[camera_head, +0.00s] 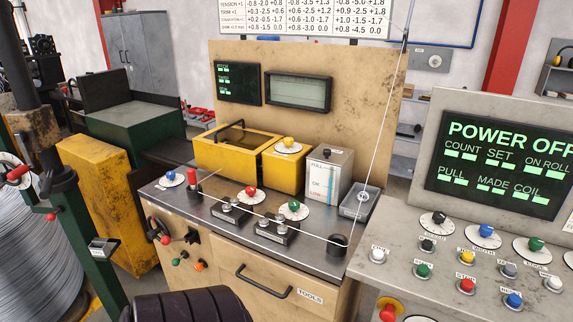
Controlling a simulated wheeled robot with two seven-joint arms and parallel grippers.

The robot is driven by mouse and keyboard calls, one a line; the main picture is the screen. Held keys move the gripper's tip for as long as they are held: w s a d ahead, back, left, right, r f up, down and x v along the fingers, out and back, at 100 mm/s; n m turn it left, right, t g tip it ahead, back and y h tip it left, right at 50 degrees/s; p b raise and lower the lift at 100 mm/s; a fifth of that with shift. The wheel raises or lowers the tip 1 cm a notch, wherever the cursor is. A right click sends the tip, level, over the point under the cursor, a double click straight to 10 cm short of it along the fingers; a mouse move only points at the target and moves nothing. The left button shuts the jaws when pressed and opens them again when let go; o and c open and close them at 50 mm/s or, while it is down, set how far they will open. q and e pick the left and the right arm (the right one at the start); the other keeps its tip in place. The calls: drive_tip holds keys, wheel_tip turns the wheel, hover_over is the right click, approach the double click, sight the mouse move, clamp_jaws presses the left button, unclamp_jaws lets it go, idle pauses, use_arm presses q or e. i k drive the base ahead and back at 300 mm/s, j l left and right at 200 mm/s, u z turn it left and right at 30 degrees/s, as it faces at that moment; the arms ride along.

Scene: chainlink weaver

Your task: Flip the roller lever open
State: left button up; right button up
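I see several levers and cannot tell for certain which one is the roller lever. An upright red-handled lever (192,178) stands on the left of the metal bench top, by a blue-knobbed dial. A black lever with a red knob (159,232) is on the front left of the bench. A red-handled crank (18,173) sits by a white dial on the green post at the far left. No gripper shows, and nothing visibly touches these levers.
The tan workbench (222,268) has a drawer marked TOOLS. A yellow box (238,148) stands at the back of its top. A grey control console (410,262) with a POWER OFF screen (497,165) is at the right. A black ribbed object (190,306) fills the bottom edge.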

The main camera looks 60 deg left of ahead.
sight(166, 241)
drive_tip(key=u, duration=2.95)
